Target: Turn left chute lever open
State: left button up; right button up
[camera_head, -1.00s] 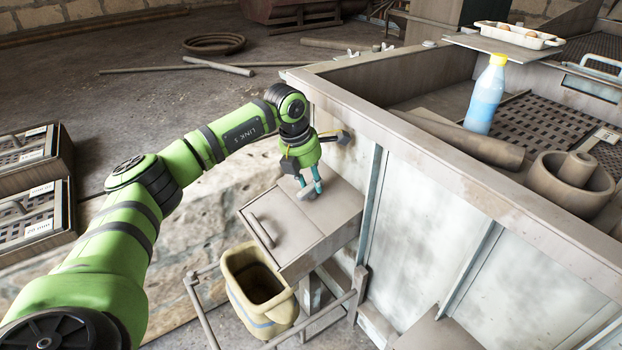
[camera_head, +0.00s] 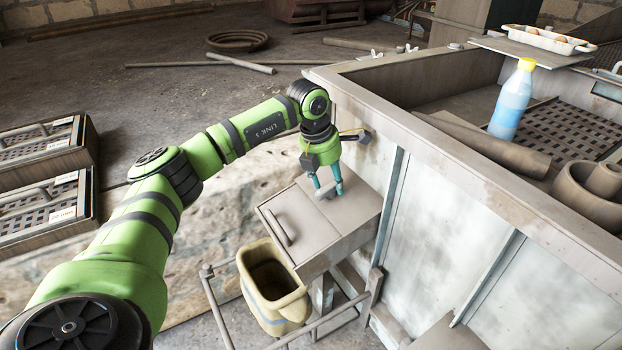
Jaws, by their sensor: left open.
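The left chute (camera_head: 341,222) is a brown box-shaped spout on the side of the large bin, with a bar handle (camera_head: 277,227) on its sloping front. A dark lever-like part (camera_head: 362,137) sticks out from the bin wall above the chute, partly hidden by my left wrist. My left gripper (camera_head: 328,187) points down over the chute's top, with its two teal fingers apart. A small grey shape shows at the fingertips; I cannot tell whether it is part of the gripper or of the chute. My right gripper is out of view.
A yellowish bucket (camera_head: 272,288) stands under the chute's mouth, beside a metal rail (camera_head: 219,313). The large bin's rim (camera_head: 470,165) runs along the right; a blue bottle (camera_head: 511,103) stands inside it. Sieve boxes (camera_head: 45,205) lie at the left.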

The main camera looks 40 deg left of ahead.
pick_arm(q)
jog(key=v, duration=0.4)
jog(key=shift+s+a+r, duration=0.25)
jog(key=shift+s+a, duration=0.05)
jog(key=shift+s, duration=0.05)
jog(key=s+a, duration=0.4)
jog(key=s, duration=0.6)
jog(key=shift+s, duration=0.3)
